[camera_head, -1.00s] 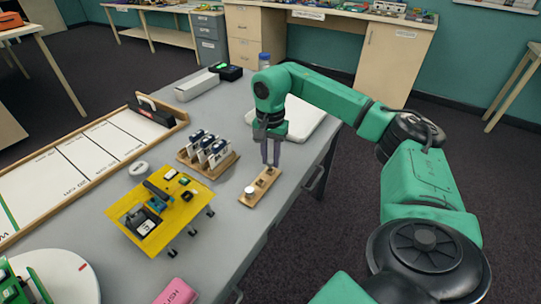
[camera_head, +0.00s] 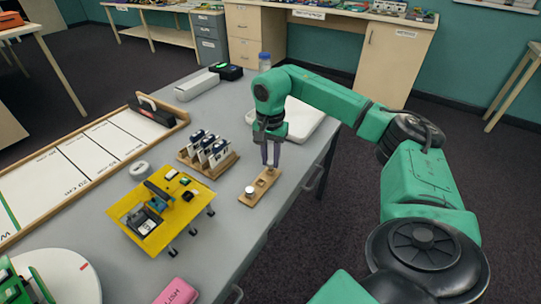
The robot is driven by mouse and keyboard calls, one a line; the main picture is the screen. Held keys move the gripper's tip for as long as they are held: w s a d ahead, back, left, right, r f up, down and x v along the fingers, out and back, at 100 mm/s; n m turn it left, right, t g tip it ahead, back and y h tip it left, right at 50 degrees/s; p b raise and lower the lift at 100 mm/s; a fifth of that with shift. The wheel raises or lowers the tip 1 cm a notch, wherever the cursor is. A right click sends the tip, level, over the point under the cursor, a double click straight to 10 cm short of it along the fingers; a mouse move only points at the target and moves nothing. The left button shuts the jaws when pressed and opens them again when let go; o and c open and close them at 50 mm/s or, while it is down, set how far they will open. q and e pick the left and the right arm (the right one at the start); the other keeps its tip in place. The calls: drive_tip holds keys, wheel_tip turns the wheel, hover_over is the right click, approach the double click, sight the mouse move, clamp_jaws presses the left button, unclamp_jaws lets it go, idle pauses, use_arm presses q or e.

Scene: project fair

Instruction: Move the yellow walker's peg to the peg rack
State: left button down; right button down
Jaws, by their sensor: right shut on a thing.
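The yellow walker (camera_head: 170,228) stands on the grey table at the left, a flat yellow body on short dark legs with dark parts on top. The peg rack (camera_head: 248,200) is a narrow wooden strip near the table's right edge. A white-topped peg (camera_head: 249,190) stands at its near end, and a middle hole looks empty. My right gripper (camera_head: 270,164) points down over the rack's far end. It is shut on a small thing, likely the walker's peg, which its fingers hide. I cannot tell whether that thing touches the rack. My left gripper is out of view.
A wooden holder (camera_head: 226,165) with several upright cards stands just left of the rack. A white tray (camera_head: 302,122) and a blue-capped bottle (camera_head: 264,61) are behind my gripper. A pink block (camera_head: 177,292) lies at the near edge. Table between walker and rack is clear.

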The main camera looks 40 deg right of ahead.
drive_tip(key=shift+f, duration=0.4)
drive_tip(key=shift+f, duration=0.35)
idle(1.1)
drive_tip(key=c, duration=0.6)
unclamp_jaws()
drive_tip(key=shift+r+p, duration=3.6)
drive_tip(key=shift+r, duration=0.25)
drive_tip(key=shift+f, duration=0.15)
